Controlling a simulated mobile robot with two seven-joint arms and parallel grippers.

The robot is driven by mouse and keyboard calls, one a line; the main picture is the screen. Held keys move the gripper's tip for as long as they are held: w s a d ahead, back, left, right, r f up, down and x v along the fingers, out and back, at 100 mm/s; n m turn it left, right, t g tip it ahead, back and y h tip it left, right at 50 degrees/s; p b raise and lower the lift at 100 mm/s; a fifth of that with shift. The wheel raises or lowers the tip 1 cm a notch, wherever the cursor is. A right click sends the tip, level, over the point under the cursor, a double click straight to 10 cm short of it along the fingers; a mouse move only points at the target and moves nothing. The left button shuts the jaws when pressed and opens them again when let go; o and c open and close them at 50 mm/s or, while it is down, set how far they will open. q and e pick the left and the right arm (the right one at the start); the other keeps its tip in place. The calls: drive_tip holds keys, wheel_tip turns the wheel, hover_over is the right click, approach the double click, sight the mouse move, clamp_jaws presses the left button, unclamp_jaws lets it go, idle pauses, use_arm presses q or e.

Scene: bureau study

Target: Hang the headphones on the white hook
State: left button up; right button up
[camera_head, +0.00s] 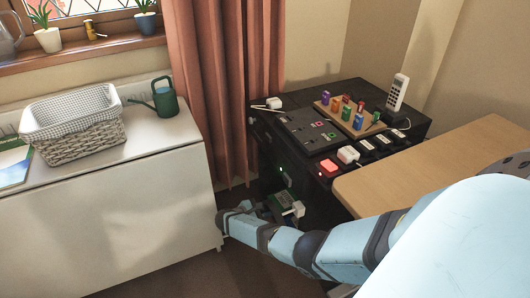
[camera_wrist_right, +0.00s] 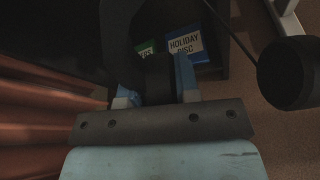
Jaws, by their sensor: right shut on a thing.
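In the right wrist view my right gripper (camera_wrist_right: 157,78) is shut on a dark part of the black headphones. One round ear cup (camera_wrist_right: 289,74) of the headphones hangs out to the right on a thin dark band. The rest of the headphones is too dark to make out. In the head view my right arm reaches low to the left, ending between the white cabinet and the black unit; its fingers and the headphones are not clear there. I cannot pick out the white hook for certain in either view. My left gripper is not in view.
The black unit (camera_head: 266,140) carries switches, plugs, coloured blocks and a white handset (camera_head: 397,92). A wooden desktop (camera_head: 430,165) lies right of it. A white cabinet (camera_head: 150,215) stands left and a curtain (camera_head: 222,90) behind. A blue disc box (camera_wrist_right: 187,48) lies in a dark compartment.

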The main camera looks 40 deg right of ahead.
drive_tip(key=shift+s+d, duration=0.1)
drive_tip(key=shift+d, duration=0.2)
idle(0.4)
drive_tip(key=shift+s+d+p, duration=0.25)
drive_tip(key=shift+d+p, duration=0.1)
drive_tip(key=shift+d, duration=0.5)
drive_tip(key=shift+s+d, duration=0.15)
drive_tip(key=shift+d, duration=0.25)
idle(0.5)
drive_tip(key=shift+s+d+p, duration=0.25)
drive_tip(key=shift+d+p, duration=0.15)
drive_tip(key=shift+d, duration=0.4)
drive_tip(key=shift+f, duration=0.15)
drive_tip(key=shift+f+b, duration=0.85)
drive_tip(key=shift+b, duration=0.15)
